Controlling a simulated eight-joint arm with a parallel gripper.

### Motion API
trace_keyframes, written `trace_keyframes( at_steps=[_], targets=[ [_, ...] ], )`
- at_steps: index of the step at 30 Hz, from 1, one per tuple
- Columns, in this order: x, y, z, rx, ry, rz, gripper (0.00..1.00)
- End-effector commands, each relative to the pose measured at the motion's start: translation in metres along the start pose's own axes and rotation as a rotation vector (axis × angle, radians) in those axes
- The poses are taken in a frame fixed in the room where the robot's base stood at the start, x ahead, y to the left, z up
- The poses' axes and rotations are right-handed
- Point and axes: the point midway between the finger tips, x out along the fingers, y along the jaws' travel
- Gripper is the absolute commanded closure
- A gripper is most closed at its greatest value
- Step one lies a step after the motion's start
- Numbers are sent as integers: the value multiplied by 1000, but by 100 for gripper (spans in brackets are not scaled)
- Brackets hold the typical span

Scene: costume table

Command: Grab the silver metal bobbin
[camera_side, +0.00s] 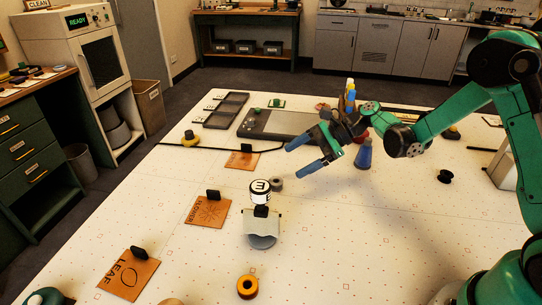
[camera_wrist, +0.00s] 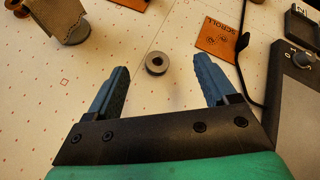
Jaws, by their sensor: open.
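The silver metal bobbin (camera_side: 276,184) is a small grey ring-shaped spool on the white table, just behind and right of a black-and-white-topped tool. In the wrist view the bobbin (camera_wrist: 157,63) lies beyond the fingertips, between their lines, with its dark centre hole facing up. My gripper (camera_side: 299,157) has blue fingers and is open and empty above the table, up and to the right of the bobbin in the side view. In the wrist view my gripper (camera_wrist: 160,75) shows both blue fingers wide apart, touching nothing.
The black-and-white-topped tool (camera_side: 260,196) stands close to the bobbin. A scroll-marked leather piece (camera_wrist: 217,40) and a black cord lie to the right in the wrist view. An orange spool (camera_side: 247,287) sits near the front. A black spool (camera_side: 445,176) is at right.

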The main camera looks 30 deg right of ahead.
Motion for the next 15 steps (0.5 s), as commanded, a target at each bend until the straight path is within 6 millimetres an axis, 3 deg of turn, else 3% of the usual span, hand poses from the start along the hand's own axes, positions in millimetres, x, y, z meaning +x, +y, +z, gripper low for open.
trace_keyframes(
  at_steps=[6,11,15],
  targets=[
    [11,5,-30,245,-158,7,22],
    [15,9,-36,309,-203,15,22],
    [31,9,-32,313,-206,19,22]
  ],
)
